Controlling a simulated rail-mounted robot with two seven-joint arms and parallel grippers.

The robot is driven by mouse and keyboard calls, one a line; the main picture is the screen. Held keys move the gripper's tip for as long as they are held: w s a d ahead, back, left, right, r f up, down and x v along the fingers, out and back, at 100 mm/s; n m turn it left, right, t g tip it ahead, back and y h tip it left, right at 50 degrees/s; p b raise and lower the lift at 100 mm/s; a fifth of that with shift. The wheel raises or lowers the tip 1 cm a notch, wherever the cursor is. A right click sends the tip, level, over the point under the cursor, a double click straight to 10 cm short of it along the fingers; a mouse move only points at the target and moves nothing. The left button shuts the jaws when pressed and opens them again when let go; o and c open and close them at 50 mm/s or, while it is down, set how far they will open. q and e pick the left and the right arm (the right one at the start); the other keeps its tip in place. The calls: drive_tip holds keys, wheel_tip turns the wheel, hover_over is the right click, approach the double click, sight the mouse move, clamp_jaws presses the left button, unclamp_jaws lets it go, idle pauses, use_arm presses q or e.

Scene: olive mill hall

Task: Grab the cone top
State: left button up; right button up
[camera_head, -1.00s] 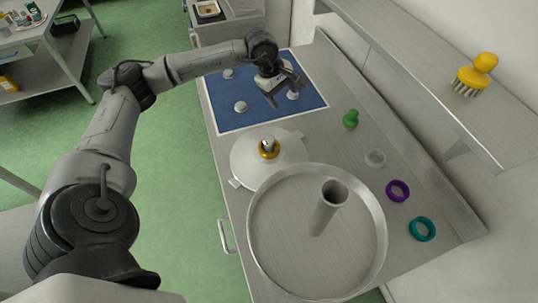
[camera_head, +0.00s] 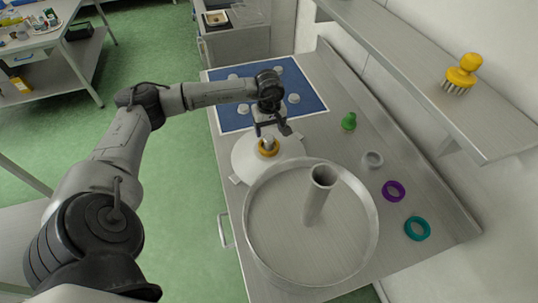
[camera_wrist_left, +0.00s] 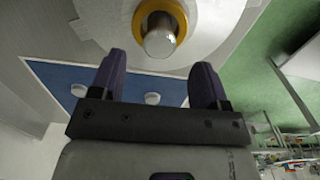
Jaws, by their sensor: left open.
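A green knob-shaped piece (camera_head: 349,121) stands on the steel bench, right of the blue mat; it looks like the likeliest cone top, but I cannot be certain. A rounded metal post (camera_head: 268,143) rises through an orange-yellow ring (camera_head: 266,152) on a pale round plate (camera_head: 247,160). My left gripper (camera_head: 272,132) is open and empty, just behind and above this post. In the left wrist view the post's tip (camera_wrist_left: 160,40) and the ring (camera_wrist_left: 181,20) lie beyond the open fingers (camera_wrist_left: 158,78), apart from them. My right gripper is not in view.
A large round steel pan (camera_head: 254,222) with an upright tube (camera_head: 318,195) fills the near bench. A grey ring (camera_head: 373,160), purple ring (camera_head: 393,191) and teal ring (camera_head: 417,229) lie along the right. The blue mat (camera_head: 308,92) carries several white knobs. A wall shelf (camera_head: 430,75) holds a yellow brush (camera_head: 462,72).

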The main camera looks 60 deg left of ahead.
sight(269, 138)
use_arm(q)
drive_tip(key=shift+a+f, duration=0.1)
drive_tip(key=shift+f, duration=2.8)
clamp_jaws()
drive_tip(key=shift+r, duration=0.15)
